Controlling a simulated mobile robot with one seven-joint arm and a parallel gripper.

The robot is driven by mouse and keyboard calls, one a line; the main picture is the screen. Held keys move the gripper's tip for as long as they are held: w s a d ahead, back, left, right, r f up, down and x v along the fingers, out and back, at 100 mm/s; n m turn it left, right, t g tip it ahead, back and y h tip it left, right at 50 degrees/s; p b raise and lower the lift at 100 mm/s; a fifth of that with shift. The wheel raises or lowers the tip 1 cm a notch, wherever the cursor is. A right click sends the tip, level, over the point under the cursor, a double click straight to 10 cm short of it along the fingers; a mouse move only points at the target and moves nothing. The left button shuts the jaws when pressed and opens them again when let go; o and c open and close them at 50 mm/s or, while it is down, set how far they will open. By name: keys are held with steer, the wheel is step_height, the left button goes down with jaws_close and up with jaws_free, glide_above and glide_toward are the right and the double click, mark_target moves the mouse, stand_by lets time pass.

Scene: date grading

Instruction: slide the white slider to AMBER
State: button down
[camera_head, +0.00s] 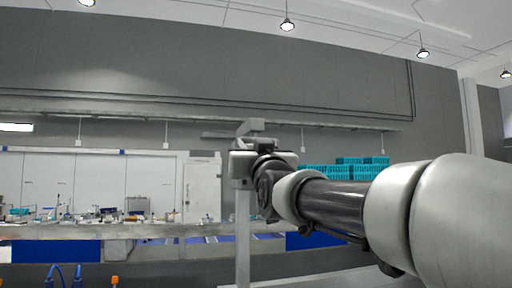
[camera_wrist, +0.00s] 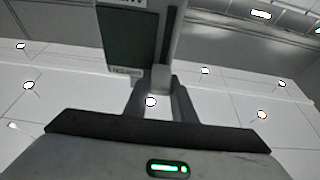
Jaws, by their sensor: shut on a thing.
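In the wrist view a grey panel (camera_wrist: 101,45) with a dark green face (camera_wrist: 130,42) fills the upper middle. A dark slot (camera_wrist: 169,30) runs along its right side. The white slider (camera_wrist: 161,76) sits at the slot's near end, beside a small label (camera_wrist: 126,71) too small to read. My gripper (camera_wrist: 159,92) is shut on the slider, a finger on each side. In the head view my gripper (camera_head: 262,158) is at the panel housing (camera_head: 240,168) on a post; my wrist hides the slider there.
A pale post (camera_head: 243,235) stands below the housing. Behind it, a long counter (camera_head: 100,231) carries assorted small items at the left. Teal crates (camera_head: 362,169) are stacked at the back right, partly behind my arm.

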step_height(320, 180, down, 7)
steer(key=b, duration=0.8)
steer(key=shift+f, duration=0.2)
steer(key=shift+w, duration=0.1)
steer(key=c, duration=1.5)
jaws_free()
steer(key=b+v, duration=0.4)
steer(key=v, duration=1.3)
steer(key=shift+s+d, duration=0.1)
steer(key=shift+s, duration=0.15)
